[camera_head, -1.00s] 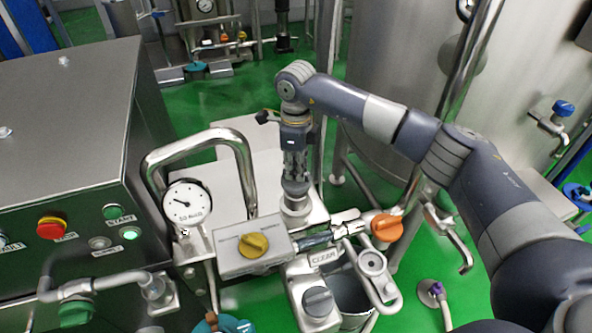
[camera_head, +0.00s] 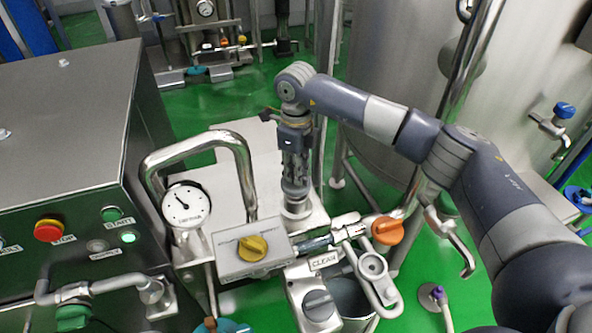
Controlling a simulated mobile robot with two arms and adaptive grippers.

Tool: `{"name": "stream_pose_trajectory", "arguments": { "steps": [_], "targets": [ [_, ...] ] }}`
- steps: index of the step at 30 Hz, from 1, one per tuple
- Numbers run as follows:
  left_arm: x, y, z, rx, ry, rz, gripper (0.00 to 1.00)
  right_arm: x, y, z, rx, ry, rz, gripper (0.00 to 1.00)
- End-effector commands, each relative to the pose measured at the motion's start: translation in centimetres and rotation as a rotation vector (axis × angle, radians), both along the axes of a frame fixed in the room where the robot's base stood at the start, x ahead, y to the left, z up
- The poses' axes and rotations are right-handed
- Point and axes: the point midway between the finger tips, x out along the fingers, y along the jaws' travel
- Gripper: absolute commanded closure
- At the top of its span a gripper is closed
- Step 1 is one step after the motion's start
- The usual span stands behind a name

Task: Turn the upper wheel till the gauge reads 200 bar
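The round white gauge (camera_head: 186,205) stands on the steel housing left of centre. Its dark needle points up and to the left; the numbers are too small to read. My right gripper (camera_head: 296,200) points straight down from my arm, behind the yellow knob. Its fingers are on the steel upper wheel (camera_head: 297,210), a round piece of which only the lower part shows. The fingers are seen edge-on and hide most of the wheel; they appear shut on it. My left gripper is not in view.
A grey box with a yellow knob (camera_head: 253,247) stands in front of the gripper. An orange handle (camera_head: 387,230) is right of it. A bent steel pipe (camera_head: 205,137) arches behind the gauge. A control cabinet (camera_head: 62,130) fills the left.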

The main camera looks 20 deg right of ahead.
Motion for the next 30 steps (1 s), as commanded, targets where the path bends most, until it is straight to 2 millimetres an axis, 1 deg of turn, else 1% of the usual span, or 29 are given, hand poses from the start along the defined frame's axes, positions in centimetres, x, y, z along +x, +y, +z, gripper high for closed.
{"name": "stream_pose_trajectory", "arguments": {
  "steps": [10,14,17,24,27,30],
  "targets": [
    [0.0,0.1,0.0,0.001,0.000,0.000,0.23,0.0,0.0,0.0,0.000,0.001,0.001,0.69],
    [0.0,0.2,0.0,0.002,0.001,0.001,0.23,0.0,0.0,0.7,0.001,-0.001,0.001,0.69],
    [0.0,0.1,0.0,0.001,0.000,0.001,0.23,0.0,0.0,2.2,0.001,-0.002,0.001,0.69],
    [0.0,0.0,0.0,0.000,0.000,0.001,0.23,0.1,0.0,7.4,0.002,-0.004,0.001,0.69],
    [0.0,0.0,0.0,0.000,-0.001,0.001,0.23,0.1,0.0,9.2,0.002,-0.003,0.001,0.69],
    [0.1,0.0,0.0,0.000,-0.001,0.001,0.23,0.0,0.0,10.6,0.001,-0.001,0.000,0.69]
  ]
}}
